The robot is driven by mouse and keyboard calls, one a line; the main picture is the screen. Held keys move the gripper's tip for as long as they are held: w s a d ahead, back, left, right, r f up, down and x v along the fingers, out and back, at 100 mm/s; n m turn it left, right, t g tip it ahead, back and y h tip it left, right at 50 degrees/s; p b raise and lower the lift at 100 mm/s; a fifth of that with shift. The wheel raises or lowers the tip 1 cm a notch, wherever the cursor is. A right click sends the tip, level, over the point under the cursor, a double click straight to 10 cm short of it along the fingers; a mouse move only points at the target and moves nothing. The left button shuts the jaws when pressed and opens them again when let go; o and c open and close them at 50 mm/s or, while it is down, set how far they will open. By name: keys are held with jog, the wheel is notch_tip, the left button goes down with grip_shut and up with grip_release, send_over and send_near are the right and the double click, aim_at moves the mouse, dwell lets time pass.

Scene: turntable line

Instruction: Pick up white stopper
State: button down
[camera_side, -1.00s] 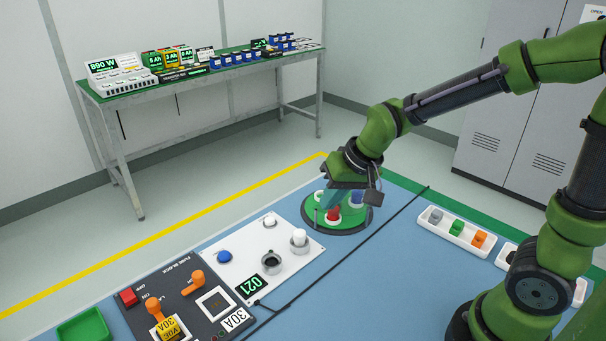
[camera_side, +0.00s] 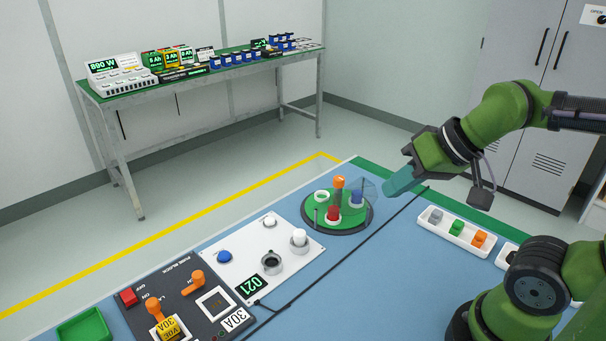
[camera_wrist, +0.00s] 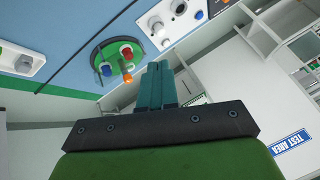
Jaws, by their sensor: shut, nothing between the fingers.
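I cannot single out a white stopper for certain. A white tray (camera_side: 455,241) right of the turntable holds a grey, a green and an orange stopper. A second tray (camera_side: 507,262) is mostly hidden behind my arm, with a dark piece showing at its end. In the wrist view a tray end with a pale grey stopper (camera_wrist: 23,64) shows at upper left. My gripper (camera_side: 392,187) is shut and empty, raised right of the turntable, apart from everything. Its teal fingers (camera_wrist: 157,66) are together in the wrist view.
A black cable (camera_side: 383,231) crosses the blue table.

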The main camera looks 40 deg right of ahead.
jog(key=c, duration=0.7)
grip_release()
jog(key=shift+c, duration=0.2)
jog(key=m+g+h, duration=0.2)
jog(key=m+g, duration=0.3)
jog(key=g, duration=0.2)
send_over(299, 232)
notch_tip(299, 232, down, 4)
notch_tip(299, 232, down, 12)
jog(key=shift+a+r, duration=0.15)
jog(key=shift+r, duration=0.05)
jog(key=shift+f, duration=2.75)
